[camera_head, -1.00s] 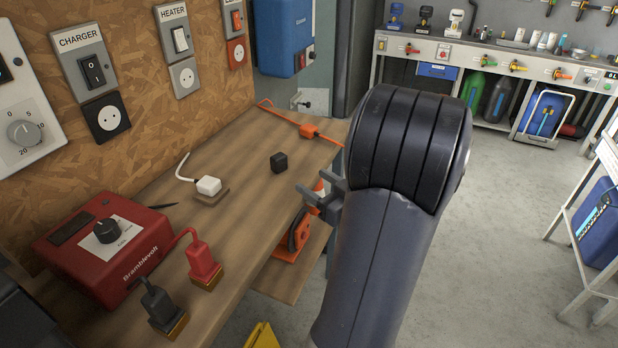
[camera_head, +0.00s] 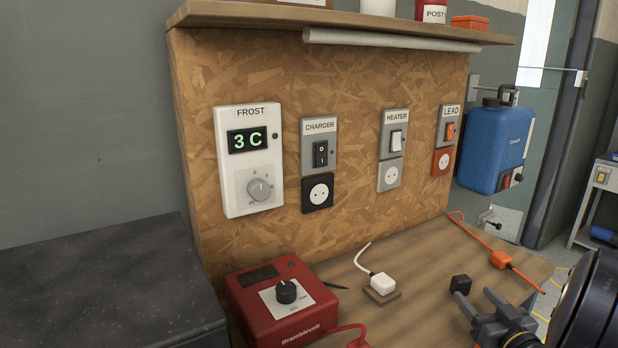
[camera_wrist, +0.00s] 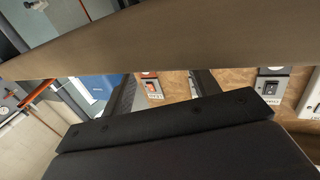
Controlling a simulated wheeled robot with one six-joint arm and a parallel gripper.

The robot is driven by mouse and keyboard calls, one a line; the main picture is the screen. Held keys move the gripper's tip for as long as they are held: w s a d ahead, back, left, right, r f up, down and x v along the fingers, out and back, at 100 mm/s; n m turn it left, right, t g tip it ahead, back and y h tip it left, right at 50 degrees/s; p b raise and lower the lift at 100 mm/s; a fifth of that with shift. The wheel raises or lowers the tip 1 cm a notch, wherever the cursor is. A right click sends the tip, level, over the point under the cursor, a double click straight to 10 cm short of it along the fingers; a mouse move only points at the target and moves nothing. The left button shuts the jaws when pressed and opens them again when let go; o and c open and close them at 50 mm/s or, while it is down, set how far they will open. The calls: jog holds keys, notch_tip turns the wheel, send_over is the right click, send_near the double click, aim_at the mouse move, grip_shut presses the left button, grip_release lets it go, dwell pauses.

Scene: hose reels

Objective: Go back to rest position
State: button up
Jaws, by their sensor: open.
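My gripper (camera_head: 474,296) is at the lower right of the head view, in front of the right part of the wooden bench (camera_head: 430,275). Its two grey fingers are apart with nothing between them. In the wrist view my gripper (camera_wrist: 163,80) also shows its two dark fingers spread, with the board's sockets seen beyond the gap. My arm is partly cut off at the right edge.
A red charger box (camera_head: 285,305) and a white plug (camera_head: 382,284) stand on the bench. An orange cord (camera_head: 500,259) crosses its back right. The board holds a FROST thermostat (camera_head: 249,160) and several switches. A blue container (camera_head: 495,148) hangs at right. A shelf (camera_head: 350,22) overhangs the board.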

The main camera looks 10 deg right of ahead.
aim_at(465, 289)
jog(key=w, duration=0.4)
jog(key=shift+w+f+b, duration=0.15)
jog(key=shift+f+b, duration=0.15)
jog(key=shift+f, duration=0.05)
jog(key=shift+w+f, duration=0.1)
jog(key=shift+f, duration=0.2)
